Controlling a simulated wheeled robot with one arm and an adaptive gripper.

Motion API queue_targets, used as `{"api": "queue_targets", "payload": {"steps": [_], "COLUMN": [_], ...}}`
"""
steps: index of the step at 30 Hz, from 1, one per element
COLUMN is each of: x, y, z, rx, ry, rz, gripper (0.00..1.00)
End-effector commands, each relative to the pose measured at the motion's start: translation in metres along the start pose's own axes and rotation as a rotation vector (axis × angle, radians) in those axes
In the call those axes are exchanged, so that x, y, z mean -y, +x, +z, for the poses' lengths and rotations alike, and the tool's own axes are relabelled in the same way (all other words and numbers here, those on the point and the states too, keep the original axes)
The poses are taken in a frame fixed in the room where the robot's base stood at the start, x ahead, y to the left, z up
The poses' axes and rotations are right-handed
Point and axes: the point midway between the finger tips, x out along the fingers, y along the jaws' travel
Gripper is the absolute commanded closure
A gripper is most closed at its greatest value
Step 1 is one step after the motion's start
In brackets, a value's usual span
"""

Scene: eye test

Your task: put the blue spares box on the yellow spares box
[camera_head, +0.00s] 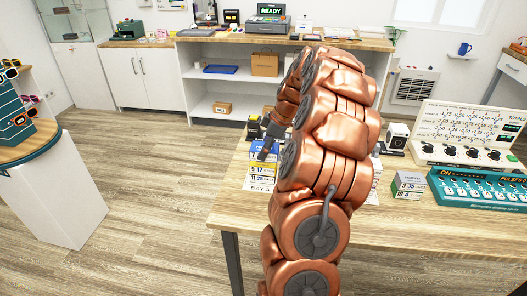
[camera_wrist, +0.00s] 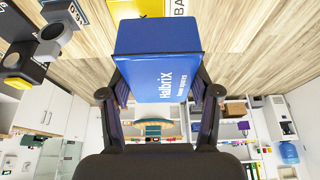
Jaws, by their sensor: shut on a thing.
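The blue spares box (camera_wrist: 155,40), marked Halbrix, is between the two fingers of my gripper (camera_wrist: 162,92) in the wrist view. The fingers press on its two sides. In the head view my gripper (camera_head: 264,152) is over the near-left part of the table, partly hidden by my copper arm, with a small blue patch at its tips. A yellow surface (camera_wrist: 133,8), which looks like the yellow spares box, shows at the top edge of the wrist view, beyond the blue box and mostly cut off. I cannot tell whether the two boxes touch.
The wooden table (camera_head: 375,228) is bare at its front. A small labelled box (camera_head: 408,186), a teal switch panel (camera_head: 480,190) and a white console (camera_head: 462,150) stand to the right. A white pedestal (camera_head: 55,195) is at left.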

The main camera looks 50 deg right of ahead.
Motion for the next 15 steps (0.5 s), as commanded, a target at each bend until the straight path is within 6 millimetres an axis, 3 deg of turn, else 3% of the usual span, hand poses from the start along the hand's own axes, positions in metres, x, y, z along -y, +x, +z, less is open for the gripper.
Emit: {"api": "queue_targets", "payload": {"steps": [4, 15], "x": [-0.013, -0.023], "y": [0.003, 0.005], "z": [-0.003, -0.007], "rx": [0.001, 0.000], "ry": [0.001, -0.002], "rz": [-0.002, 0.000], "gripper": [0.76, 0.76]}}
